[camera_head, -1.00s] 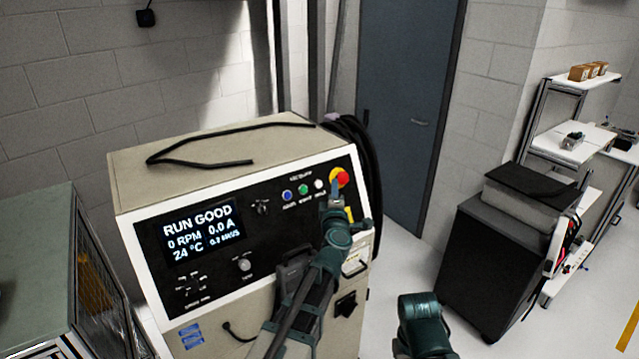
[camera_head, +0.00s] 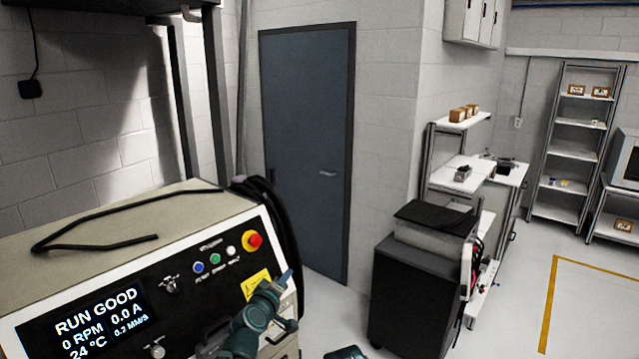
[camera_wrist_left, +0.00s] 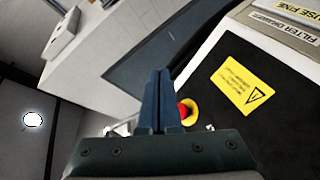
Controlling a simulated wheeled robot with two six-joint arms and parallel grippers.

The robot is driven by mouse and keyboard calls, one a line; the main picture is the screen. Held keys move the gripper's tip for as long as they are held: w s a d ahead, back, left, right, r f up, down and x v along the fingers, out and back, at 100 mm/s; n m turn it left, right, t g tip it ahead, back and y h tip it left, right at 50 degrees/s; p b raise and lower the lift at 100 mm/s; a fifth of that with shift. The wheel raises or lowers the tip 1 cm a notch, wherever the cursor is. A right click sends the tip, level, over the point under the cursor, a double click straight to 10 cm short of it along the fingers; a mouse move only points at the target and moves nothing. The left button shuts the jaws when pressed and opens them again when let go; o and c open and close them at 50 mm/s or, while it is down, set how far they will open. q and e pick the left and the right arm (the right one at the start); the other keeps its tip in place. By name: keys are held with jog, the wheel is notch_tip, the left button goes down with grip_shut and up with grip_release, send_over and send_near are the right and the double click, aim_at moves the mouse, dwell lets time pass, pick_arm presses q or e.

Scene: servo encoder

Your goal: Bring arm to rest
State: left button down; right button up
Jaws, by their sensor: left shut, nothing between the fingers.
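My left gripper (camera_head: 286,281) is in front of the test cabinet's panel, just below and right of the red emergency-stop button (camera_head: 254,240). In the left wrist view its two blue-grey fingers (camera_wrist_left: 157,98) lie side by side, shut and empty. The red button on its yellow ring (camera_wrist_left: 187,111) shows just beside the fingers there; I cannot tell how wide the gap is. A green part of my right arm (camera_head: 346,353) shows at the bottom edge; its gripper is out of view.
The cabinet (camera_head: 200,200) has a lit display (camera_head: 100,318) reading RUN GOOD. A black cable lies on top, and a thick black hose (camera_head: 275,212) hangs at its side. A dark cart (camera_head: 408,300) stands to the right. The floor (camera_head: 520,310) further right is clear.

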pick_arm(q)
jog(key=s+d+f+m+g+h, duration=0.1)
jog(key=s+d+f+m+g, duration=0.1)
jog(key=s+f+m+g, duration=0.5)
jog(key=s+a+f+m+g+y, duration=0.1)
jog(key=s+a+f+g+y, duration=0.1)
jog(key=s+a+f+g, duration=0.3)
jog(key=s+a+f+y, duration=0.1)
jog(key=s+f, duration=0.1)
jog(key=s, duration=0.5)
jog(key=s+a+f+m+g+y, duration=0.1)
jog(key=s+a+f+g+y, duration=0.1)
jog(key=s+f+g, duration=0.3)
jog(key=s+d+f+m+t+y+b, duration=0.1)
jog(key=s+d+f+m+b, duration=0.2)
jog(key=s+d+f+b, duration=0.3)
jog(key=d+f+b, duration=0.4)
jog(key=b, duration=0.1)
jog(key=shift+s+d+m, duration=0.3)
jog(key=shift+s+m, duration=0.1)
jog(key=shift+a, duration=0.1)
